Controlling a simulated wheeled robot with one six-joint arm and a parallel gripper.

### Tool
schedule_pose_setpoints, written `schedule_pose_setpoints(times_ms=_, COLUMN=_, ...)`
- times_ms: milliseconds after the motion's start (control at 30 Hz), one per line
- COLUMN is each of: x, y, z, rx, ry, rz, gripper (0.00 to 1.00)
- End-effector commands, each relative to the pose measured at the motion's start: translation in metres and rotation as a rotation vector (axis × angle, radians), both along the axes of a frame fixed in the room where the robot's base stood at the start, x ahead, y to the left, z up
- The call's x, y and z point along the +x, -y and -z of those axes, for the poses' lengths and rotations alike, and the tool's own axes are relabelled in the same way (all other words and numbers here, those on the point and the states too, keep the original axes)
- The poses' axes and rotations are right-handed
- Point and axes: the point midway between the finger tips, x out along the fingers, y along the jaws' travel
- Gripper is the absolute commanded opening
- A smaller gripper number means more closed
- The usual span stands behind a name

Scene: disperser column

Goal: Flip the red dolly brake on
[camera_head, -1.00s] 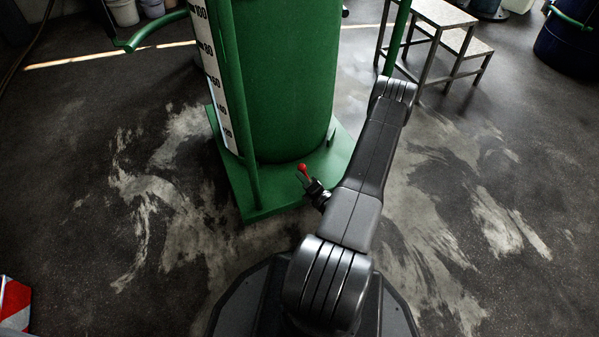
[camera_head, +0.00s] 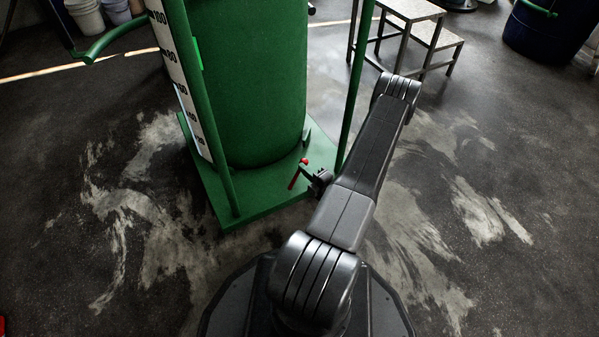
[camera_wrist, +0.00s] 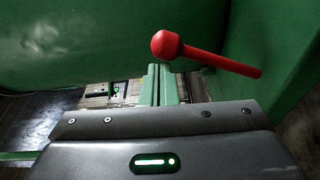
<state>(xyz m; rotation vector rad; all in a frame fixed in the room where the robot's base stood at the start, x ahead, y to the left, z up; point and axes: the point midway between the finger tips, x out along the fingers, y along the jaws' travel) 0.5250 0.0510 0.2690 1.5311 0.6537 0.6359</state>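The red dolly brake is a lever with a round knob (camera_head: 305,161), low at the front right of the green column's base. In the wrist view the brake lever (camera_wrist: 215,60) lies nearly level, its knob at the left end and its shaft sloping down to the right. My gripper (camera_head: 309,172) is close beside the lever, on its right in the head view. In the wrist view the lever is beyond the gripper's grey housing, with no clear hold on it.
The green column (camera_head: 255,80) stands on a green base plate (camera_head: 240,205), with upright green posts (camera_head: 357,90) beside it. A metal step stool (camera_head: 410,15) is behind on the right. A blue drum (camera_head: 545,30) stands at far right. Stained floor is clear on both sides.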

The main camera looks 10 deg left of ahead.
Motion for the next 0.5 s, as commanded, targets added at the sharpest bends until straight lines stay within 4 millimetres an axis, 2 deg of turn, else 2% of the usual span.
schedule_pose_setpoints(times_ms=500, x=0.011, y=0.015, z=0.007, rx=-0.003, ry=0.003, rz=0.005, gripper=0.0)
